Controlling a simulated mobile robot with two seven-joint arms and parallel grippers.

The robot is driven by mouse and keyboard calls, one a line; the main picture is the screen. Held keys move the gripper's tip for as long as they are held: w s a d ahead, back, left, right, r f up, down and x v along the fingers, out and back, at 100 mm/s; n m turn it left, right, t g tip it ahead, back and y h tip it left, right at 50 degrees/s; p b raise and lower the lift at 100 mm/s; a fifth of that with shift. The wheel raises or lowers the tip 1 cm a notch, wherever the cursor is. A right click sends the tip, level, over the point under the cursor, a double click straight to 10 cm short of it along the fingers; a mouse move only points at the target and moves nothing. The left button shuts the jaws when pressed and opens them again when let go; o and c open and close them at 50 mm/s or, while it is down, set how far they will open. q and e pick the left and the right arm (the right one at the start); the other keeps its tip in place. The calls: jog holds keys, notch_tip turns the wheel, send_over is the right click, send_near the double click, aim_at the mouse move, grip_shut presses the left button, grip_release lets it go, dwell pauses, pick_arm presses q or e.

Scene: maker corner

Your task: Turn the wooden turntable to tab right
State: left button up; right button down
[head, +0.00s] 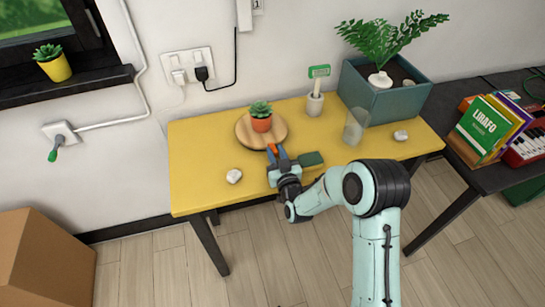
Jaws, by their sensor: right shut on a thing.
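The round wooden turntable (246,132) lies on the yellow table, left of its middle. A small succulent in an orange pot (261,122) stands on it. My right gripper (275,152) is at the turntable's front edge, shut on a small orange-red tab (272,148) there. The tab points toward the front, slightly right of the turntable's middle. The gripper hides part of the tab. My left gripper is not in view.
The yellow table (205,185) also holds a dark green block (310,159), two pale stones (234,176), a clear cup (355,126), a white holder with a green sign (314,103) and a teal planter (385,103). The table's left part is mostly clear.

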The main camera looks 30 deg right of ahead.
jog(key=shift+s+d, duration=0.1)
jog(key=shift+d, duration=0.35)
jog(key=c, duration=1)
grip_release()
jog(key=shift+d, duration=0.1)
jog(key=shift+o, duration=0.2)
jog(key=shift+s+a, duration=0.15)
jog(key=shift+a, duration=0.05)
jog(key=p+v, duration=0.4)
jog(key=v, duration=0.9)
